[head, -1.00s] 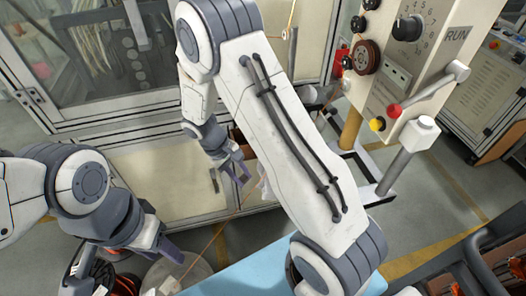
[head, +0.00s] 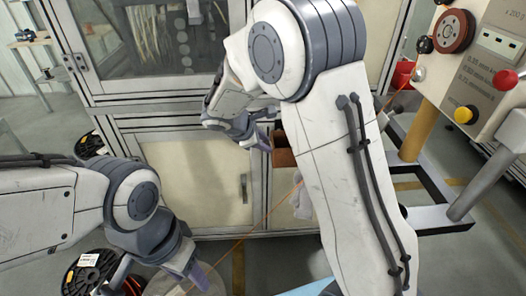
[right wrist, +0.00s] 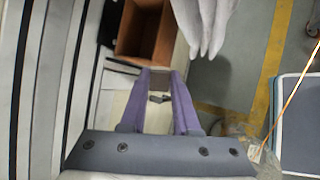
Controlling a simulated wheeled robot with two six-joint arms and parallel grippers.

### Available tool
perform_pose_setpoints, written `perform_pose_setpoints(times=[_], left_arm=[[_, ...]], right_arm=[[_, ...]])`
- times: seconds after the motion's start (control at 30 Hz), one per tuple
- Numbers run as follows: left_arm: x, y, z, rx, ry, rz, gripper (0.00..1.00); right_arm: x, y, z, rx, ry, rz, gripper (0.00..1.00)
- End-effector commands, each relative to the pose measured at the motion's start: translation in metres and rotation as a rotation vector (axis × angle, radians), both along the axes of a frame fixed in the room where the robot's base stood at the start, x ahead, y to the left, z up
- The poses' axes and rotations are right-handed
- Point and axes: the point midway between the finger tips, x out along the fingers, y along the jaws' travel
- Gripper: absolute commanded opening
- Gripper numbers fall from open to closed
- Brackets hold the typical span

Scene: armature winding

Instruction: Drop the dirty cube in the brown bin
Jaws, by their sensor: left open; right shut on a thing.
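My right gripper (head: 264,138) is in the middle of the head view, just left of the brown bin (head: 283,156). In the right wrist view, my right gripper (right wrist: 158,80) is shut on a small grey-brown thing, the dirty cube (right wrist: 159,83), mostly hidden between the purple fingertips. The brown bin (right wrist: 162,40) shows there just beyond the fingertips, open, with its inside visible and looking empty. The cube cannot be made out in the head view. My left gripper (head: 160,282) is open at the lower left, far from the bin.
A pale glove-like thing (head: 302,203) hangs below the bin; it shows near the bin's right side in the wrist view (right wrist: 205,20). A control panel (head: 480,70) stands at right. A wire spool (head: 84,277) lies at lower left. A cabinet (head: 190,185) stands behind.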

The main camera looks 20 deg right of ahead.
Motion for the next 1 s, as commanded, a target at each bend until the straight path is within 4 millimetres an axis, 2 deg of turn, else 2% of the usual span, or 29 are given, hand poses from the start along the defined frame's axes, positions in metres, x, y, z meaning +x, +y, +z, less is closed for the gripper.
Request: perform_pose_setpoints(times=[0.7,1.0], left_arm=[[0.0,0.0,0.008,0.0,0.0,0.0,0.5],[0.0,0.0,0.012,0.0,0.0,0.0,0.5]], right_arm=[[0.044,-0.074,-0.008,0.0,0.0,-0.005,0.0],[0.057,-0.094,-0.011,0.001,0.001,-0.004,0.0]])
